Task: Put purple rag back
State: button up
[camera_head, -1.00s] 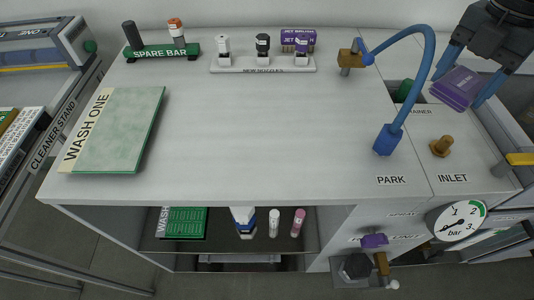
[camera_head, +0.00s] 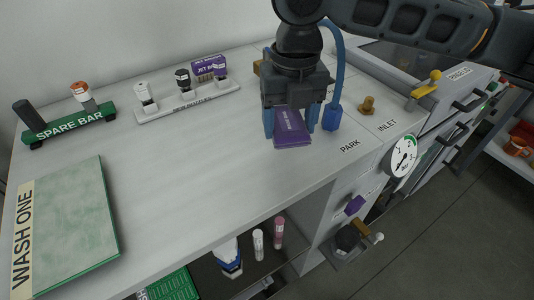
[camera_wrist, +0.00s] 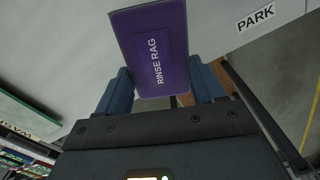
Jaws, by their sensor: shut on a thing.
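The purple rag (camera_head: 291,128) is a flat folded piece held between the blue fingers of my gripper (camera_head: 291,122). In the wrist view the rag (camera_wrist: 155,50) shows the label "RINSE RAG" and sits between both fingers (camera_wrist: 165,90). My gripper is shut on it above the white bench top (camera_head: 200,160), left of the "PARK" label. I cannot tell exactly how high it is above the surface.
A blue hose (camera_head: 333,115) stands just right of my gripper, with a brass inlet fitting (camera_head: 367,105) beyond. A nozzle rack (camera_head: 187,101), a green spare bar (camera_head: 70,125) and a green board (camera_head: 68,228) are to the left. The bench middle is clear.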

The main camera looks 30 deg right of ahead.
send_over(270, 170)
notch_tip(270, 170, down, 3)
jog(key=shift+r, duration=0.2)
jog(key=shift+f+p, duration=0.4)
jog(key=shift+f, duration=1.6)
jog(key=shift+f, duration=0.2)
jog(key=o, duration=1.1)
notch_tip(270, 170, up, 12)
jog(key=shift+r+b, duration=0.25)
jog(key=shift+b, duration=0.1)
jog(key=shift+a, duration=0.1)
